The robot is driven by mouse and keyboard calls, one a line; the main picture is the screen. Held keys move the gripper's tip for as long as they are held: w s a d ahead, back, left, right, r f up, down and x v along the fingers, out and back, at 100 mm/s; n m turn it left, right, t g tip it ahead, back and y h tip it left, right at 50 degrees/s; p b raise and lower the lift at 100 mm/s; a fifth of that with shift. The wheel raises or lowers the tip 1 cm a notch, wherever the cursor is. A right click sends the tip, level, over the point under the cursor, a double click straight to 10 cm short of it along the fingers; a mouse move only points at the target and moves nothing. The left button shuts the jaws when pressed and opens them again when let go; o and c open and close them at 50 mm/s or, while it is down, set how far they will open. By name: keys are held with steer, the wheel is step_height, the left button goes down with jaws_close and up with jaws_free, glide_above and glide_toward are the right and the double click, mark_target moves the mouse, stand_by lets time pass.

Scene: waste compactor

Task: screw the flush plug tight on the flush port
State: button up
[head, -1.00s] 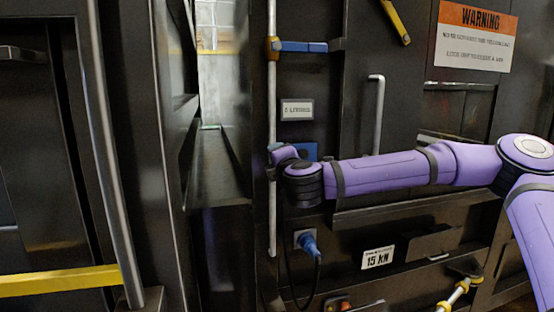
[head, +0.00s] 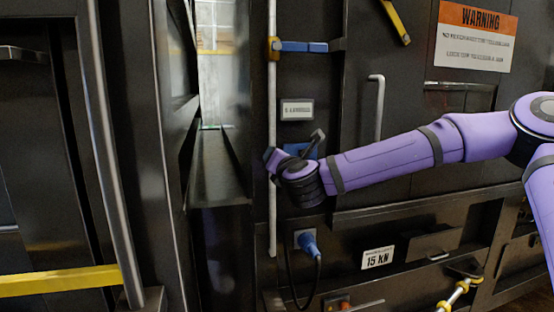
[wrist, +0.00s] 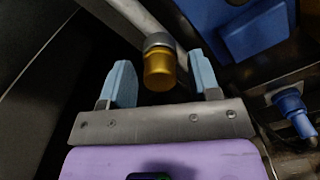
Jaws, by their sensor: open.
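A gold cylinder with a grey collar, apparently the flush plug (wrist: 159,72), shows in the wrist view. My gripper (wrist: 159,60) is open, with one light blue finger to each side of the plug and a visible gap on both sides. It does not hold the plug. I cannot tell how deep the plug sits between the fingers. The flush port is not clearly distinguishable; whether the grey collar belongs to it or to the plug is unclear. In the head view my wrist hides the plug and the fingers.
A vertical grey pipe (head: 272,95) runs beside my wrist. A blue box (wrist: 255,30) lies to the right in the wrist view. A blue connector (head: 308,244) with a black cable sits below my wrist. A handle (head: 377,105) stands above my forearm.

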steer(key=shift+n, duration=1.1)
steer(key=n, duration=1)
steer(key=c, duration=1)
steer(key=m, duration=0.4)
steer(key=shift+m, duration=0.5)
